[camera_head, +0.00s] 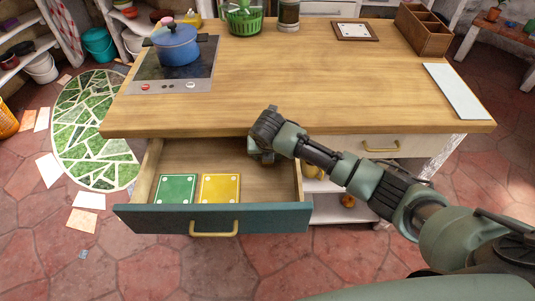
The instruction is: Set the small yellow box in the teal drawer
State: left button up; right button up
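The teal drawer (270,217) stands pulled out at the front left of the wooden counter, with a yellow handle on its front. The small yellow box (220,188), flat with white corner dots, lies inside it on the drawer floor. A similar green box (176,188) lies just left of it. My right gripper (261,155) is over the back right part of the drawer, behind and to the right of the yellow box and apart from it. Its fingers point down, and their opening cannot be made out. My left gripper is out of view.
The drawer's right half is bare. The counter edge (200,132) is close behind my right gripper. A blue pot (178,45) sits on the cooktop (146,78). A wooden organizer (424,30) and a pale board (456,91) are at right. The counter middle is clear.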

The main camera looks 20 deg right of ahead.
jog(key=v, duration=1.2)
jog(key=shift+r, duration=0.1)
